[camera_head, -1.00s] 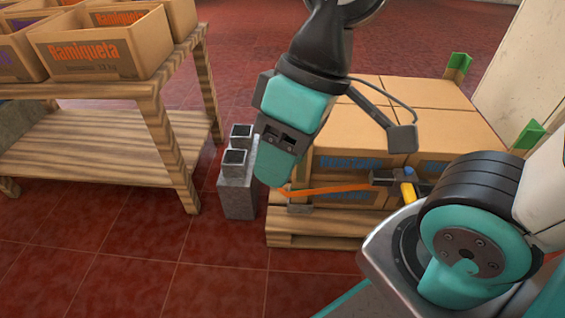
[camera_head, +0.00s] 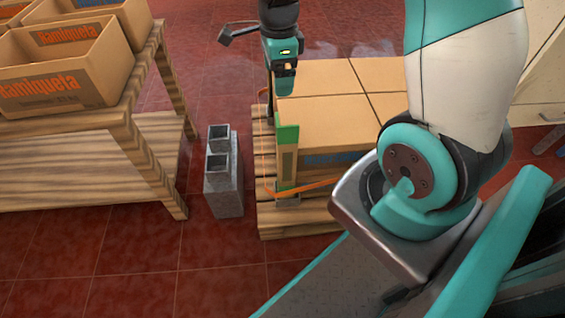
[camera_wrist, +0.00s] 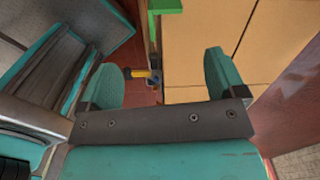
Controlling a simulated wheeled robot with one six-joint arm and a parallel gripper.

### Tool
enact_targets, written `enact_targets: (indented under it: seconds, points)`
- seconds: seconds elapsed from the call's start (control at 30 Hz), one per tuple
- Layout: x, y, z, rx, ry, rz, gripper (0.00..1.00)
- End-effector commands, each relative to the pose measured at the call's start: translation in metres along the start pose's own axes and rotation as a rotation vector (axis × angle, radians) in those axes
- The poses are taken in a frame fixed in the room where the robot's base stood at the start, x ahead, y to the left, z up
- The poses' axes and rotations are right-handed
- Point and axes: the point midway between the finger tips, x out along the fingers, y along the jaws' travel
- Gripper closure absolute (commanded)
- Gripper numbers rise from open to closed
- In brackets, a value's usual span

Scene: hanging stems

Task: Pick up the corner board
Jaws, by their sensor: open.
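A brown corner board with a green top (camera_head: 287,136) stands upright at the near left corner of the stacked boxes in the head view. In the wrist view a green-topped corner board (camera_wrist: 165,6) shows at the upper edge, beyond the fingers; I cannot tell if it is the same one. My gripper (camera_head: 284,88) is at the left side of the stack, above and behind the near left board in the head view. In the wrist view its two teal fingers (camera_wrist: 165,78) are wide apart with nothing between them. My arm hides the right side of the stack.
Cardboard boxes (camera_head: 325,80) stand on a wooden pallet (camera_head: 290,228), with an orange strap (camera_head: 310,187) low in front. A grey hollow block (camera_head: 223,190) and a wooden table (camera_head: 90,160) stand left. A yellow-handled tool (camera_wrist: 138,73) shows between the fingers' far side.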

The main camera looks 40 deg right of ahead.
Motion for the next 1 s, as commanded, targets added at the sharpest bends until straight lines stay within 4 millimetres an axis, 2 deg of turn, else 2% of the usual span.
enact_targets:
  seconds: [0.17,0.5,0.6,0.7,0.9,1.0]
  points:
    - [0.017,-0.008,-0.012,0.136,0.022,0.001,0.11]
    - [0.095,-0.007,-0.014,0.137,0.022,0.004,0.11]
    - [0.112,-0.007,-0.014,0.136,0.021,0.003,0.11]
    - [0.123,-0.008,-0.014,0.135,0.021,0.001,0.11]
    - [0.132,-0.008,-0.014,0.134,0.020,-0.001,0.11]
    - [0.144,-0.007,-0.015,0.134,0.020,0.000,0.11]
